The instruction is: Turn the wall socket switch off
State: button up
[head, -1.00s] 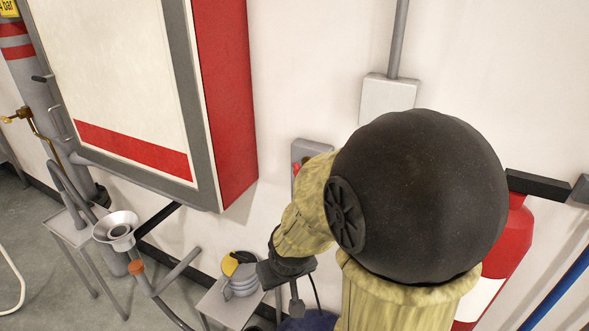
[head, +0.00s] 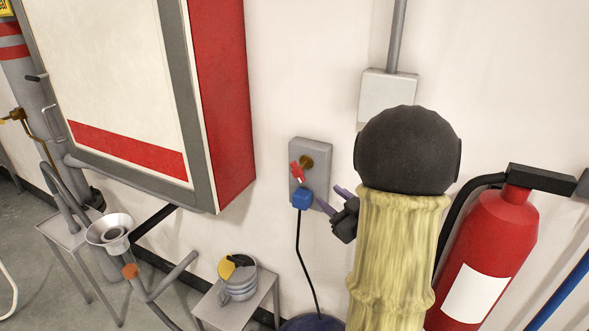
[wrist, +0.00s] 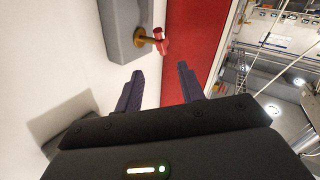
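The wall socket (head: 312,157) is a grey box on the white wall. Its switch (head: 297,172) is a red handle on a brass stem at the front, and a blue plug (head: 302,199) with a black cable sits below it. In the wrist view the grey socket (wrist: 122,25) and the red switch handle (wrist: 161,42) show beyond the fingertips. My gripper (head: 333,199) is to the right of the socket and slightly below the switch, apart from it. Its two purple fingers (wrist: 160,75) are spread with nothing between them.
A red-sided cabinet (head: 222,100) juts from the wall left of the socket. A red fire extinguisher (head: 487,235) stands at the right. A grey junction box (head: 386,95) with a pipe is above. A small table (head: 262,300) stands below. The wall around the socket is clear.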

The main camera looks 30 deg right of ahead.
aim_at(299, 171)
jog(key=shift+s+r, duration=0.2)
jog(key=shift+s, duration=0.05)
jog(key=w+a+p, duration=0.1)
jog(key=w, duration=0.4)
jog(key=w+p, duration=0.2)
jog(key=w, duration=0.4)
jog(key=w+a+p, duration=0.1)
jog(key=w, duration=0.5)
jog(key=shift+w+a+p, duration=0.2)
jog(key=shift+a+p, duration=0.1)
jog(key=shift+p, duration=0.1)
grip_shut()
